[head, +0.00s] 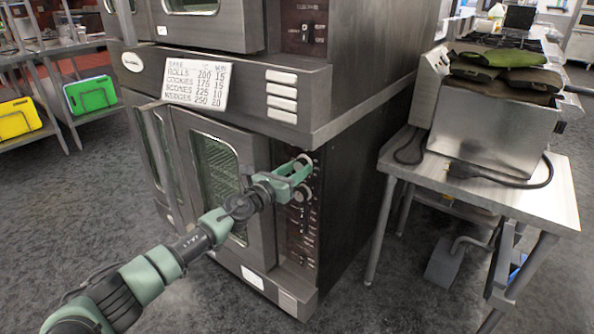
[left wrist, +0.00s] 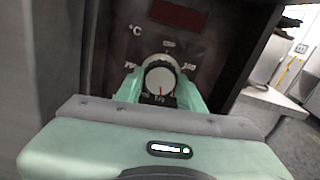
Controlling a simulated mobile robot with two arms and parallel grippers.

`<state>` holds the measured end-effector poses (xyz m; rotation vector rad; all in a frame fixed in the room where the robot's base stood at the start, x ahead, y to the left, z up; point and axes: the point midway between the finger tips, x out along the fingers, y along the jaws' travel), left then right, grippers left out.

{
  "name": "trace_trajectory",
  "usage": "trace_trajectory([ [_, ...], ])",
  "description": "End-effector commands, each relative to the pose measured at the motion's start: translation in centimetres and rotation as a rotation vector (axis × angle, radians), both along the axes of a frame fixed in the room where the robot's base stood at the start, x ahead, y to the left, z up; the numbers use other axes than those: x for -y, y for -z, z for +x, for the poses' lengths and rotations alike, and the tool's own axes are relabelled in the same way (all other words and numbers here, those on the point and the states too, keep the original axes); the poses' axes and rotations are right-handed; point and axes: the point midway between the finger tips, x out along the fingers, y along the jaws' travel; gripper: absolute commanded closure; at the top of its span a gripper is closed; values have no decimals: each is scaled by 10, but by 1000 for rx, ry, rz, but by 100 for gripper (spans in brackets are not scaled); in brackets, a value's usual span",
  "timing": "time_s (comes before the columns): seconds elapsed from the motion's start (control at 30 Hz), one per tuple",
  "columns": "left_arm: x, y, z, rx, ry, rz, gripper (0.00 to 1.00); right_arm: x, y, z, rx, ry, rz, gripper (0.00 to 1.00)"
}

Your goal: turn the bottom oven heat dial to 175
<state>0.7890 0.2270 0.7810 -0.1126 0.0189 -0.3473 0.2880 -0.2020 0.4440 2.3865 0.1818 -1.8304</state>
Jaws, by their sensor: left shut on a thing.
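The bottom oven (head: 258,150) has a narrow dark control panel (head: 297,235) at the right of its glass door. In the head view my left gripper (head: 300,178) reaches the upper part of this panel and hides much of the dial there. In the left wrist view the heat dial (left wrist: 159,79) is a round pale knob with a red mark pointing almost straight down. My two green fingers stand on either side of the dial, shut on it. A °C sign and numbers surround it; the number below is small and blurred. My right gripper is not in view.
A dark display (left wrist: 178,14) is above the dial. A white card (head: 196,90) with baking heats and times, cookies at 175, hangs on the upper oven. A metal table (head: 535,190) with a fryer (head: 490,135) stands at the right. Grey floor is open in front.

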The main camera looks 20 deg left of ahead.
Motion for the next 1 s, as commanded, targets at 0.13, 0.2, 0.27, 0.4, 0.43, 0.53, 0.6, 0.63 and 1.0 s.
trace_trajectory([
  [0.13, 1, 4, -1, 6, 3, 33, 100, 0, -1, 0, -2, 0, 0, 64],
  [0.2, 1, 4, -1, 9, 3, 42, 100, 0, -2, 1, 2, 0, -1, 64],
  [0.27, 1, 4, -1, 10, 3, 47, 100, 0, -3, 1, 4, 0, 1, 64],
  [0.4, 1, 4, -1, 11, 3, 50, 100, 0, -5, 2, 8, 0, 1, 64],
  [0.43, 1, 4, -1, 11, 3, 50, 100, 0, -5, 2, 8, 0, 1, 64],
  [0.53, 1, 4, -1, 11, 3, 49, 100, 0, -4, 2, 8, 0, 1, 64],
  [0.6, 1, 4, -1, 11, 4, 49, 100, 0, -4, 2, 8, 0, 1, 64],
  [0.63, 1, 4, -1, 11, 4, 49, 100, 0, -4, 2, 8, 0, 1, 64],
  [1.0, 0, 1, 0, 14, 1, 47, 40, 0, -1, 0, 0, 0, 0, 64],
])
